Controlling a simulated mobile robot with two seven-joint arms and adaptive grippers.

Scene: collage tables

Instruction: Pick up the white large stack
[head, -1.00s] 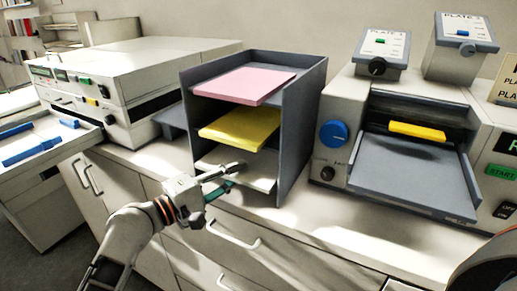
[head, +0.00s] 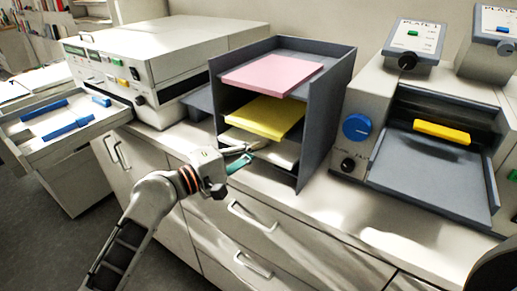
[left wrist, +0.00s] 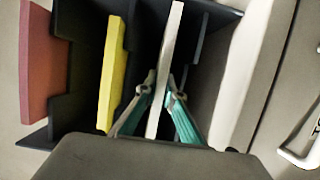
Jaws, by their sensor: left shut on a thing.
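The white large stack (head: 285,151) lies in the lowest level of a grey three-level paper rack (head: 316,120). In the left wrist view the white stack (left wrist: 165,75) shows edge-on between the two fingers. My left gripper (head: 240,155) is at the front of the lowest level and is shut on the stack's front edge. Its teal fingertips also show in the left wrist view (left wrist: 160,105), one on each face of the stack. The stack's rear part is hidden inside the rack. My right gripper does not show.
A yellow stack (head: 267,117) lies on the middle level and a pink stack (head: 271,75) on the top one. A machine with a blue knob (head: 357,127) stands right of the rack. A white machine (head: 165,65) stands left. The counter front has drawer handles (head: 251,217).

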